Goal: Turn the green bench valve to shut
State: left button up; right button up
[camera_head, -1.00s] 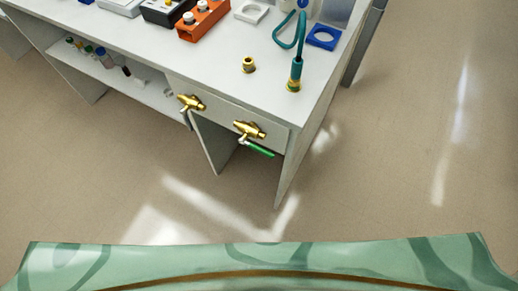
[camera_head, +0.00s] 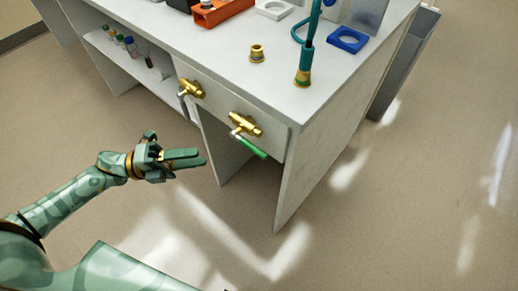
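The green bench valve has a brass body (camera_head: 245,125) on the front panel of the bench, near its right corner. Its green handle (camera_head: 252,148) sticks out below the body and slants down to the right. My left gripper (camera_head: 203,159) is left of the green handle, in front of the bench, with its fingers pointing right toward the handle. It is apart from the valve and holds nothing visible. The fingers lie close together from this angle, so their opening is unclear. My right gripper is not in view.
A second brass valve (camera_head: 190,88) with a grey handle sits left of the green one. The bench top (camera_head: 225,55) carries a brass fitting (camera_head: 257,53), a teal hose fitting (camera_head: 303,75) and a blue square holder (camera_head: 347,40). A grey bin (camera_head: 405,65) stands right. Floor in front is clear.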

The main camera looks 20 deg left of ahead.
aim_at(255, 148)
pick_arm(q)
jog(key=b+x, duration=0.1)
jog(key=x, duration=1.3)
jog(key=shift+w+d, duration=0.2)
jog(key=shift+d, duration=0.1)
grip_shut()
